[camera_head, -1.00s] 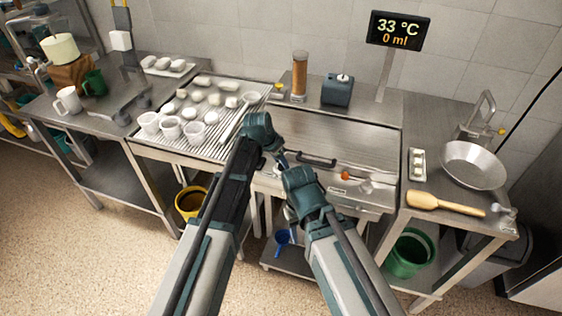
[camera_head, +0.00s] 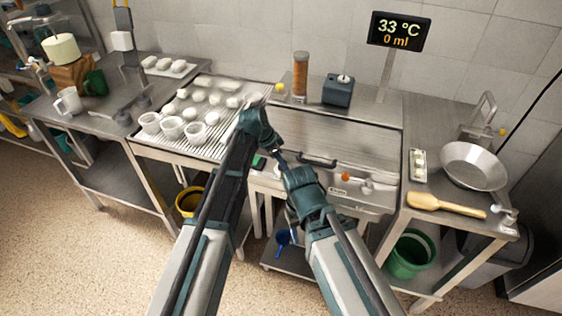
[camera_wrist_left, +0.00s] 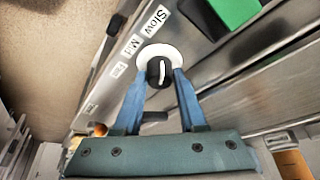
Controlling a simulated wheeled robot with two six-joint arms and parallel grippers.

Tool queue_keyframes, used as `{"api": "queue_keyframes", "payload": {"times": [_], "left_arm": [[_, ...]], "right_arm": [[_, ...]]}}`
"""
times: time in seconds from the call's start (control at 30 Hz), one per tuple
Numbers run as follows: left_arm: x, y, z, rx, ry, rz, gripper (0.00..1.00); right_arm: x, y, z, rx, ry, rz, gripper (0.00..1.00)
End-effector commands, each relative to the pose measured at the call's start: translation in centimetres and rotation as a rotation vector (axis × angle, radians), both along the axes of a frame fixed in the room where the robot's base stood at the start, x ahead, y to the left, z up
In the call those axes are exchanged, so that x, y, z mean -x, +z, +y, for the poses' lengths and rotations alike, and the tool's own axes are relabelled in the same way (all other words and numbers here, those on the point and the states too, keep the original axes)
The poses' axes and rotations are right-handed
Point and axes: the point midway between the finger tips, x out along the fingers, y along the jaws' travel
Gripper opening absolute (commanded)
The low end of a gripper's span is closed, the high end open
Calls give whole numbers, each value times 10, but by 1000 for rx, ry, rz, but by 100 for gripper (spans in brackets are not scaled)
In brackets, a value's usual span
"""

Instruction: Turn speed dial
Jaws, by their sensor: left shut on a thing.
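The speed dial (camera_wrist_left: 159,72) is a black knob with a white pointer on a white disc, on the steel front panel. Labels beside it read Slow, Mid and a third, blurred word (camera_wrist_left: 135,45). My left gripper (camera_wrist_left: 160,76) is shut on the dial, one blue finger on each side of the knob. In the head view the left gripper (camera_head: 278,155) reaches down to the machine's front panel, and the dial is mostly hidden there. My right arm's wrist (camera_head: 303,183) is close beside it on the right; its fingers are hidden.
A green switch (camera_wrist_left: 233,10) sits on the panel near the dial; it also shows in the head view (camera_head: 259,162). A black handle (camera_head: 318,161) lies to the right. A display (camera_head: 399,30) reads 33 °C, 0 ml.

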Motion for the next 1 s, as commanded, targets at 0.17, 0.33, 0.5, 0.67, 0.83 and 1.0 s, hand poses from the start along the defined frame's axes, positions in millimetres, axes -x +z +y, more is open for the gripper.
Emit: {"api": "queue_keyframes", "payload": {"times": [0.17,0.33,0.5,0.67,0.83,1.0], "left_arm": [[1,0,0,-2,-1,1,48],[1,0,0,-1,0,0,53],[0,0,0,-1,1,1,53],[1,6,2,-1,1,1,53],[4,20,6,0,1,0,53],[7,42,14,0,2,0,53]], "right_arm": [[0,0,0,0,0,0,50],[0,0,0,0,0,0,50],[0,0,0,0,0,0,50],[0,6,0,0,0,0,50],[0,20,0,0,0,0,50],[0,42,0,0,0,0,50]]}}
